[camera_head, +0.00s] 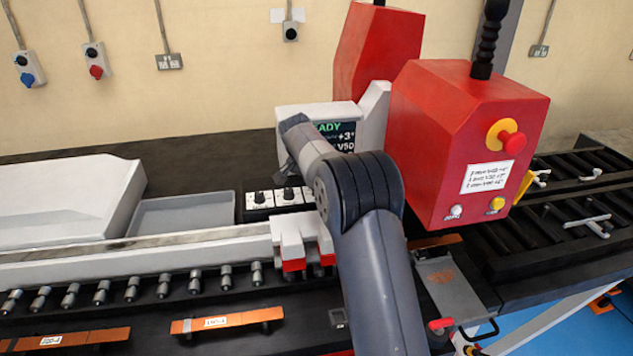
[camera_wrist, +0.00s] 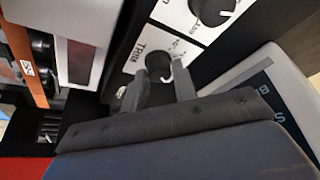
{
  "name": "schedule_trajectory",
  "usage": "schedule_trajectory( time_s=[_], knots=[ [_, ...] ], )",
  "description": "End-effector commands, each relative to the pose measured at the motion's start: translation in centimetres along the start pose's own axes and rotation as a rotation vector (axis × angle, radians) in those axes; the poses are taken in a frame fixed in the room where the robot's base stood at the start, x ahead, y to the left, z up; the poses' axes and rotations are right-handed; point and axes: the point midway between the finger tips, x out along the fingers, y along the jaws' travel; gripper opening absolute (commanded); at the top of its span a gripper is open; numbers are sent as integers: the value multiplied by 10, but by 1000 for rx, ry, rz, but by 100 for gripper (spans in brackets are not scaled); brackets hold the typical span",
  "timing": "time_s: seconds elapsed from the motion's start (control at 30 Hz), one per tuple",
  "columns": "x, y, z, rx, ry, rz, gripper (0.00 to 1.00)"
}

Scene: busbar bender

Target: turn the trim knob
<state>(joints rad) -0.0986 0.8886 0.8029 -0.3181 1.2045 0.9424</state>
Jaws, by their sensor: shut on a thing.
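The trim knob (camera_wrist: 158,66) is a small black round knob on a white plate labelled "TRIM" in the wrist view. My gripper (camera_wrist: 160,78) has one finger on each side of it and is shut on it. A white pointer mark shows near the knob's edge. In the head view, my arm hides the gripper and I cannot tell the trim knob there. A display (camera_head: 338,133) behind my arm shows green "ADY" and white "+3°", partly covered.
Another black knob (camera_wrist: 212,10) with a white plate sits beside the trim knob. A red machine housing (camera_head: 465,140) with a red stop button (camera_head: 514,142) stands right of my arm. A grey tray (camera_head: 183,213) lies left of the knob row. Copper bars (camera_head: 228,322) lie in front.

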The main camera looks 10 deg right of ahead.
Motion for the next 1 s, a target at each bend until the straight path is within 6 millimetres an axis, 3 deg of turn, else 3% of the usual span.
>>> schedule_trajectory(
  time_s=[0.33, 0.87, 0.9, 1.0],
  knots=[
    [0, -1, 0, 121, -1, 50, 4],
    [1, -1, 1, 139, -2, 58, 4],
    [1, -1, 1, 139, -2, 58, 30],
    [1, -1, 0, 139, -2, 58, 39]
  ],
)
